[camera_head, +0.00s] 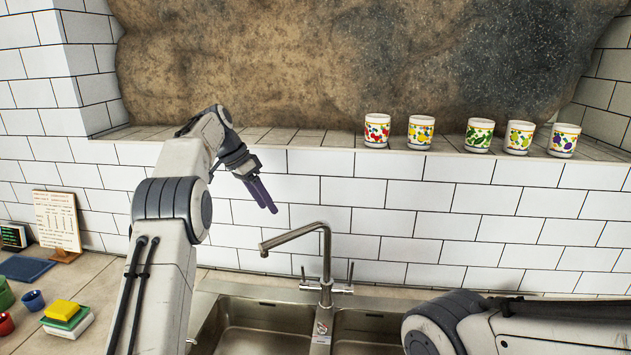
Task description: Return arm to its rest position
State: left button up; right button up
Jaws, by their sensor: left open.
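My left arm rises from the bottom left in the head view, bends over at its top and points its gripper down to the right. The left gripper (264,195) is open, with its dark purple fingers seen nearly edge-on. It holds nothing and hangs in front of the white tile wall, above and left of the faucet. My right arm (530,330) crosses the bottom right corner. Its gripper is outside the picture.
Several patterned cups (377,130) stand in a row on the tiled ledge. A metal faucet (325,262) rises behind a double sink (262,325). Sponges (62,311), small cups (33,300) and a recipe card (57,221) are at left. The ledge's left part is clear.

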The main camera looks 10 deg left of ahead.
pick_arm(q)
jog(key=s+d+f+n+g+y+b, duration=0.1)
jog(key=s+d+f+b, duration=0.2)
jog(key=s+d, duration=0.7)
jog(key=s+d+f+g+y+b, duration=0.1)
jog(key=s+d+f+b, duration=0.1)
jog(key=s+d, duration=0.8)
jog(key=s+f+b, duration=0.1)
jog(key=s+f, duration=0.3)
jog(key=s, duration=0.4)
jog(key=s+f+y+b, duration=0.1)
jog(key=s+f, duration=0.3)
jog(key=s, duration=0.3)
jog(key=s+f+b, duration=0.1)
jog(key=s+f, duration=0.4)
jog(key=s, duration=0.3)
jog(key=shift+s+d+y+b, duration=0.2)
jog(key=shift+s+y+b, duration=0.1)
jog(key=shift+s+b, duration=0.05)
pick_arm(e)
notch_tip(320, 180, down, 9)
pick_arm(q)
jog(key=shift+a, duration=0.1)
pick_arm(e)
jog(key=shift+r, duration=0.1)
